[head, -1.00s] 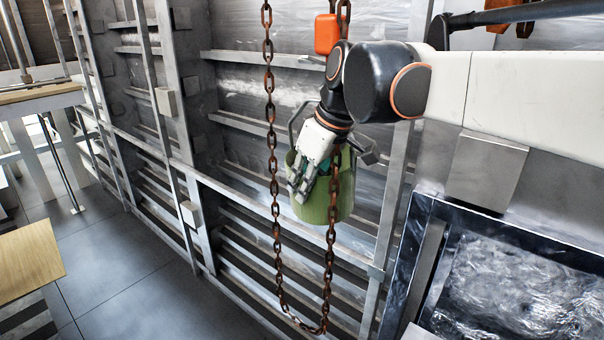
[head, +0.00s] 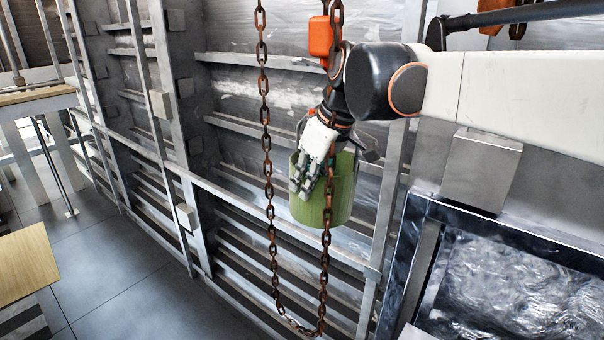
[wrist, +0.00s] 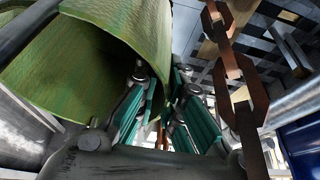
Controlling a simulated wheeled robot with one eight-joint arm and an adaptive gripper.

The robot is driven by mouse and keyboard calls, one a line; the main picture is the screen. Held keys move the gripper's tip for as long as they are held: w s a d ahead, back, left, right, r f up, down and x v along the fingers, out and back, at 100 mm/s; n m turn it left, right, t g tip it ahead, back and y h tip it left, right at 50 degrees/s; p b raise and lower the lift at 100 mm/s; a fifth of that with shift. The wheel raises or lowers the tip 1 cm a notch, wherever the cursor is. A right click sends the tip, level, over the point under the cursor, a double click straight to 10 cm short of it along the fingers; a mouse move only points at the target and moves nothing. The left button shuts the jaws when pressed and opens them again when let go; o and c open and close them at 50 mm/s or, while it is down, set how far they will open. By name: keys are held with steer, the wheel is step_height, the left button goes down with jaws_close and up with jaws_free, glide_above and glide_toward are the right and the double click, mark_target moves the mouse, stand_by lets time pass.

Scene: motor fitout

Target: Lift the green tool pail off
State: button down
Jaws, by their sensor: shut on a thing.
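The green tool pail (head: 341,196) hangs upright in front of the slatted metal wall in the head view. My gripper (head: 304,180) is at its front left side, with the grey fingers pointing down over the pail. In the wrist view the pail (wrist: 105,60) fills the upper left, its curved wall beside the fingers. My gripper (wrist: 163,108) shows two fingers with teal pads there, drawn close together. What holds the pail from above is hidden behind my wrist.
A rusty chain (head: 267,180) hangs in a loop, one strand passing close in front of the pail. The chain (wrist: 232,75) is also near my fingers in the wrist view. An orange block (head: 320,36) hangs above. A dark-framed panel (head: 520,290) stands at right.

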steer(key=shift+w+r, duration=0.25)
steer(key=shift+r, duration=0.25)
steer(key=shift+s+a, duration=0.1)
steer(key=shift+a, duration=0.35)
steer(key=shift+s+a+r+p, duration=0.25)
steer(key=shift+s+a, duration=0.5)
steer(key=shift+s, duration=0.05)
steer(key=shift+s+a+r+p, duration=0.2)
steer(key=shift+s+a+p, duration=0.05)
steer(key=shift+s+a, duration=0.5)
steer(key=s+a, duration=0.5)
steer(key=s, duration=0.2)
steer(key=shift+s+a+r, duration=0.2)
steer(key=shift+a, duration=0.05)
stand_by(1.1)
steer(key=shift+f, duration=0.1)
